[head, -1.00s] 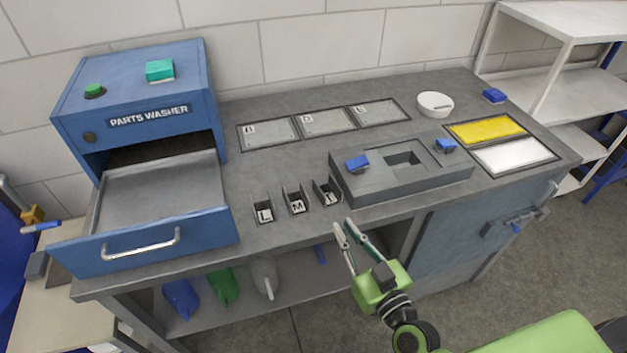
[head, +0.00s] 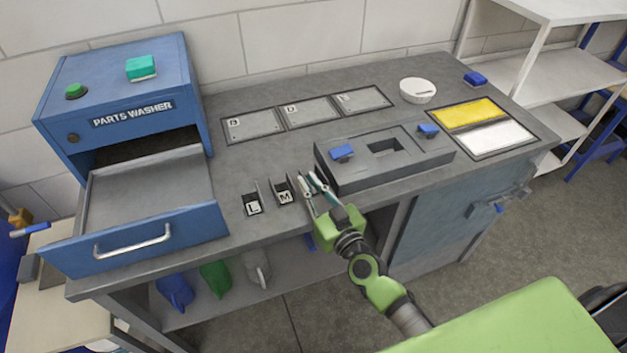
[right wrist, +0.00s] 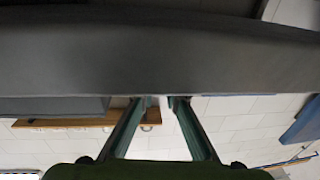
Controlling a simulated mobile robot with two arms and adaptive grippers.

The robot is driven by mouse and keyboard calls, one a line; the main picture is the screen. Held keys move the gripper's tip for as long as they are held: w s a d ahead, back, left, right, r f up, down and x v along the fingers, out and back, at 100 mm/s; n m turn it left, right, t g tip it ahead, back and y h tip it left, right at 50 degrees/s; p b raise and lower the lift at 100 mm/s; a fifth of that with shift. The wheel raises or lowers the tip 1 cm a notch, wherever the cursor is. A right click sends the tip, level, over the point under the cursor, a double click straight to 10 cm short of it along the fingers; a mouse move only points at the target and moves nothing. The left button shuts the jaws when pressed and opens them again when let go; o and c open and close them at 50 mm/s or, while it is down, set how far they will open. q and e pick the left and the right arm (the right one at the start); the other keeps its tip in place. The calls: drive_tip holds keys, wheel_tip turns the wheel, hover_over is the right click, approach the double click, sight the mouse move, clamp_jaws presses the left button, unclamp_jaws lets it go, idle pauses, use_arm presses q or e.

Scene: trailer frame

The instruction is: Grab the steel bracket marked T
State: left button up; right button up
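Three small dark steel brackets stand in a row near the front edge of the grey workbench. The bracket marked L (head: 252,205) and the bracket marked M (head: 284,193) show clearly in the head view. The third bracket, at the right end of the row, is now mostly hidden behind my right gripper, and its letter cannot be read. My right gripper (head: 309,181) is at that third bracket's place, with its fingers apart. In the right wrist view the two fingers (right wrist: 157,103) are also apart, with no bracket clearly seen between them. My left gripper is not in view.
A blue parts washer (head: 125,100) with its drawer (head: 150,237) pulled out stands left. A grey fixture block (head: 370,182) with blue clamps lies just right of the brackets. Flat marked plates (head: 310,112), a white round dish (head: 417,90) and yellow and white pads (head: 463,114) lie behind.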

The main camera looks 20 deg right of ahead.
drive_tip(key=shift+w+a+f, duration=0.1)
drive_tip(key=shift+w+a, duration=0.1)
drive_tip(key=shift+w, duration=1.1)
clamp_jaws()
